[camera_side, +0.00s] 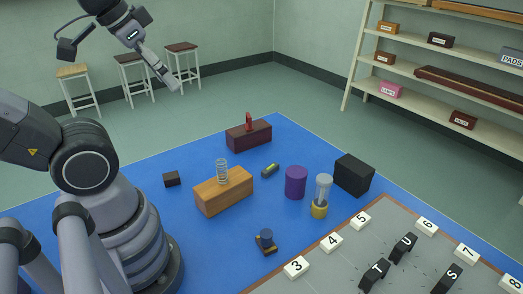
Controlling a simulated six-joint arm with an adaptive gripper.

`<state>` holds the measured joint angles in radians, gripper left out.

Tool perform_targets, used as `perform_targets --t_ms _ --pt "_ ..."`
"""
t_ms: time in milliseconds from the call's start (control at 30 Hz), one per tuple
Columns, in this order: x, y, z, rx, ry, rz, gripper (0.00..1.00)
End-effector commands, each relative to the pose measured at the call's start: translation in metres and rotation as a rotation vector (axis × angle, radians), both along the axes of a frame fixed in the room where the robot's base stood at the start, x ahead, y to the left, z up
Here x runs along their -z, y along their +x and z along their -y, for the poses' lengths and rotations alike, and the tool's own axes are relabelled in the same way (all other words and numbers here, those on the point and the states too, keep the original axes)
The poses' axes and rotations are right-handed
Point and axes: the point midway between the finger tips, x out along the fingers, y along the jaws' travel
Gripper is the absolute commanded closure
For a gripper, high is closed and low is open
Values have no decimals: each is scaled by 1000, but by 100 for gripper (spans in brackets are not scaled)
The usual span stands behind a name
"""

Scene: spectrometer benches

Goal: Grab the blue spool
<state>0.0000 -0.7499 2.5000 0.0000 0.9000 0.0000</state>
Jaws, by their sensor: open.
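A small blue cylinder (266,236), the only blue piece that looks like a spool, stands on a dark base with yellowish parts near the front middle of the blue mat (215,248). My gripper (174,84) is high at the upper left, open, with nothing seen between its fingers. It is well above and apart from the blue spool and everything on the mat. Nothing covers the spool in this view.
A wooden block (224,196) with a spring stands behind the spool. A purple cylinder (295,182), a clear-and-yellow item (320,197) and a black box (354,175) are to the right. A grey board (340,268) with numbered blocks lies at front right. Mat left of the spool is clear.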

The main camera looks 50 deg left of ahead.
Motion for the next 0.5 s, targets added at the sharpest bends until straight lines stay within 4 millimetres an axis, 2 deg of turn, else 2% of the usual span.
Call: perform_targets --t_ms 167,267,367,500 --pt "1 1 0 6 6 -10 52" --pt "7 9 0 43 38 -67 52" --pt "20 24 2 123 113 -178 52" --pt "48 54 10 288 281 -368 52"
